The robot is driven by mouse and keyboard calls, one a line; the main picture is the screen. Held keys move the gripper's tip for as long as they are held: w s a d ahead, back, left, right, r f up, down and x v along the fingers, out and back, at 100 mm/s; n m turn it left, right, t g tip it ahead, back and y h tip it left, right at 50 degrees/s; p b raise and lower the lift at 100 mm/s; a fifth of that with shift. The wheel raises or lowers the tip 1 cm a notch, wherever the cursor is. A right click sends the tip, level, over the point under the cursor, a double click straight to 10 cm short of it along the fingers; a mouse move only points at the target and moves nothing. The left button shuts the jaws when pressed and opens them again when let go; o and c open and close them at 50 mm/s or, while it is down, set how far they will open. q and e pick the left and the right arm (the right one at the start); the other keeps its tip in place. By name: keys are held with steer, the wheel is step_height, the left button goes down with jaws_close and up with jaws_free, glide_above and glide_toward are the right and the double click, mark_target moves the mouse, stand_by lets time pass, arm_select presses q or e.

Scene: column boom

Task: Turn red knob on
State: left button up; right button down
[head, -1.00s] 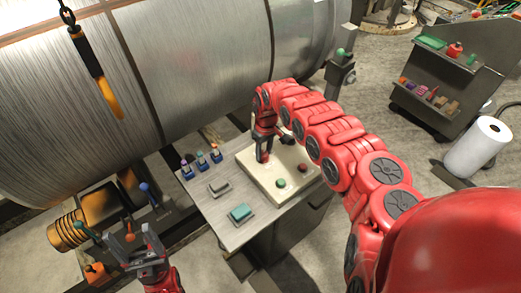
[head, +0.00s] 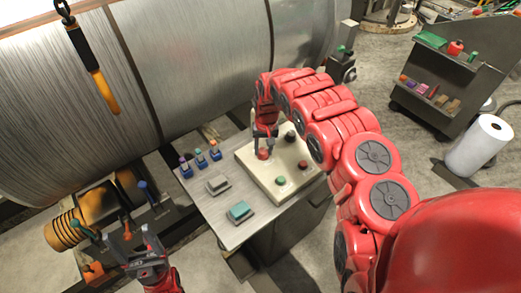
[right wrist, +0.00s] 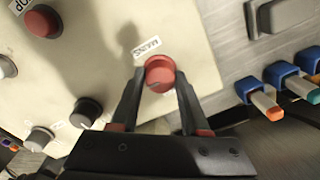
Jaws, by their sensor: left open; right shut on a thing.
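The red knob (right wrist: 161,70) stands on the cream control panel (right wrist: 110,35), beside a small white label that I cannot read surely. It also shows in the head view (head: 264,154), below my right gripper. My right gripper (right wrist: 160,78) has a fingertip on each side of the red knob and is shut on it. In the head view the right gripper (head: 265,148) points down at the panel. My left gripper (head: 138,246) is open and empty at lower left, away from the panel.
The panel also bears a red button (right wrist: 42,20), a dark knob (right wrist: 87,111), a grey knob (right wrist: 39,138) and a green button (head: 281,181). Several blue-bodied parts (head: 201,160) and two boxes (head: 240,211) are on the grey table left of it. A large metal drum (head: 190,60) lies behind.

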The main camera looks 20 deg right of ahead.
mark_target(263, 150)
steer(key=shift+a, duration=0.1)
stand_by(0.3)
steer(key=shift+c, duration=1.9)
jaws_free()
steer(key=shift+r, duration=0.45)
step_height(263, 150, up, 3)
steer(key=shift+r, duration=0.2)
step_height(263, 150, up, 13)
steer(key=p, duration=0.8)
steer(key=shift+s+d+r+p, duration=0.15)
steer(key=shift+d+p, duration=0.05)
steer(key=shift+p, duration=0.15)
